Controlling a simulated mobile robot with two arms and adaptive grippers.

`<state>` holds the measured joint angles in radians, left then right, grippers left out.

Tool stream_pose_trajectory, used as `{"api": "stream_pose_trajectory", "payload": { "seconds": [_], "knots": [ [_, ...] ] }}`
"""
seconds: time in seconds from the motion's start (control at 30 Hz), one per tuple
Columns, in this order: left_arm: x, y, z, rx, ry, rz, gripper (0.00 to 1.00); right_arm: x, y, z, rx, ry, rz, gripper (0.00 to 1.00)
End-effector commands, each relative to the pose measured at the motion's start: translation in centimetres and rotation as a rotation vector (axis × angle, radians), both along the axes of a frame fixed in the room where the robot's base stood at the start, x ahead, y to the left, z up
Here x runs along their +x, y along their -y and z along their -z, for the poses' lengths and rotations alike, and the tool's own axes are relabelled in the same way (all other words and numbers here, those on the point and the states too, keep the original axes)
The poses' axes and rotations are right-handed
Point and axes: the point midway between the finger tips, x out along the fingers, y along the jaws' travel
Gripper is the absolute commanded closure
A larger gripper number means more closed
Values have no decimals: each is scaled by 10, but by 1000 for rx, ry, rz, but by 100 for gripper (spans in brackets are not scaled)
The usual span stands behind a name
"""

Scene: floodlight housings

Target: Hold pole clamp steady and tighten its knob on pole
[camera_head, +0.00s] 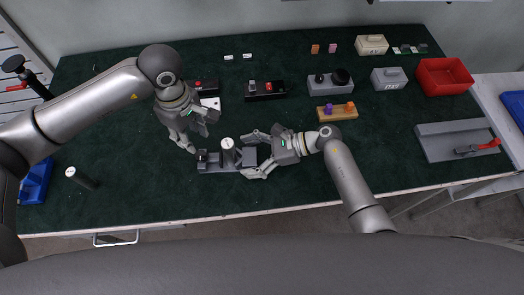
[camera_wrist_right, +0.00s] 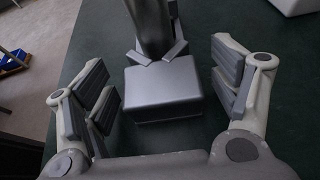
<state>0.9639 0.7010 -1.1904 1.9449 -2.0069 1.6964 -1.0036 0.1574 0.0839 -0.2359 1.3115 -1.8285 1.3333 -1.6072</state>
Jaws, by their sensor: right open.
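A short upright pole with a pale top (camera_head: 228,143) stands on a grey fixture (camera_head: 212,168) near the table's front edge. A small dark part, possibly the knob, stands on the fixture's left end (camera_head: 202,156). In the right wrist view, a grey block (camera_wrist_right: 163,92) with two angled jaws touches the pole (camera_wrist_right: 152,25); it looks like the clamp. My right gripper (camera_head: 252,155) is open, its fingers on either side of the block with gaps. My left gripper (camera_head: 201,135) is open and empty above and left of the pole. The knob is not clear.
Behind lie a black switch box (camera_head: 265,96), an orange-tan block holder (camera_head: 337,113) and grey boxes (camera_head: 389,79). A red bin (camera_head: 444,77) and a grey tray with a red-handled tool (camera_head: 440,148) are right. A dark cylinder (camera_head: 81,178) stands left; the front left is mostly clear.

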Motion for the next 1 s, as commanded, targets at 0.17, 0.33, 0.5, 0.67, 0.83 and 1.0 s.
{"api": "stream_pose_trajectory", "payload": {
  "seconds": [0.17, 0.33, 0.5, 0.67, 0.83, 1.0],
  "knots": [
    [0, 0, 0, 0, 0, 0, 64, 0, -6, 2, 1, 0, 0, 18],
    [0, 0, 0, 0, 0, 0, 64, 0, -6, 2, 0, 0, 0, 18],
    [0, 0, 0, 0, 0, 0, 64, 0, -6, 2, 0, 0, 0, 35],
    [0, 0, 0, 0, 0, 0, 64, 0, -6, 2, 0, 0, 0, 55],
    [0, 0, 0, 0, 0, 0, 64, 0, -6, 2, 0, 0, 0, 76],
    [0, 0, 0, 0, 0, 0, 64, 0, -6, 2, 0, 0, 0, 31]
  ]
}}
